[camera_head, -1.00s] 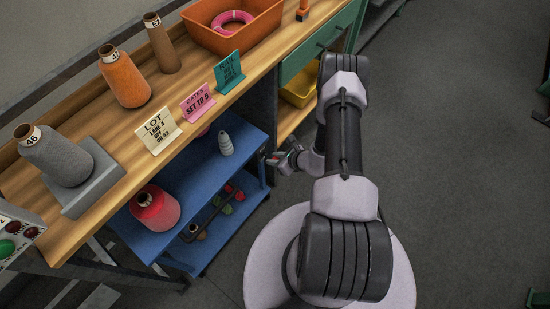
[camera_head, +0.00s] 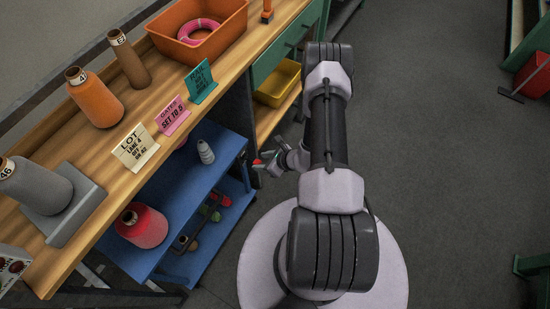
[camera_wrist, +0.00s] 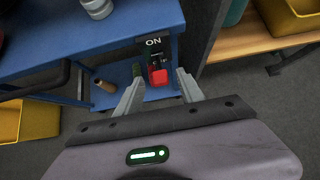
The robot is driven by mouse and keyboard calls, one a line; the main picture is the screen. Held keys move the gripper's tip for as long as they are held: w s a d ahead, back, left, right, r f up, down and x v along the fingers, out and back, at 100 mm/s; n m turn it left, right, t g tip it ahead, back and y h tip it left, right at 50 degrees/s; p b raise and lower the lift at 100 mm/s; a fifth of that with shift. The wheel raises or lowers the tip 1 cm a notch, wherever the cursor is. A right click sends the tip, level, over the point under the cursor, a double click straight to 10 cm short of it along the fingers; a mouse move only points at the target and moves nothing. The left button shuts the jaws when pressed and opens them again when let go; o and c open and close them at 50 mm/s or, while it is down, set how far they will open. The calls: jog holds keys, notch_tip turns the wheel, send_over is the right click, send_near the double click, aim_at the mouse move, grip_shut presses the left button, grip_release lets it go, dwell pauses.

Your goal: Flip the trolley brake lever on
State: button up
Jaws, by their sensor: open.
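The blue trolley (camera_head: 222,147) stands under the workbench edge, and its corner shows in the wrist view (camera_wrist: 100,38). On that corner is the brake lever (camera_wrist: 158,76), with a red end and a dark mount, below an "ON" label (camera_wrist: 153,41). The red end hangs below the label. My gripper (camera_wrist: 159,88) is open and empty, with one finger on each side of the red end in the picture. I cannot tell whether either finger touches it. In the head view my gripper (camera_head: 268,161) is small beside the trolley's right corner, near a red spot.
The trolley carries a red cone (camera_head: 143,226) and a pale cone (camera_head: 205,151) on top, with several small spools below. The workbench (camera_head: 120,148) is on the left. A yellow bin (camera_head: 277,84) sits on a shelf behind. Open floor lies to the right.

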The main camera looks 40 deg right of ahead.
jog(key=p+v, duration=0.2)
jog(key=v, duration=1.1)
jog(key=shift+s+p, duration=0.2)
jog(key=shift+p, duration=0.1)
jog(key=shift+w+r, duration=0.1)
jog(key=shift+r, duration=0.05)
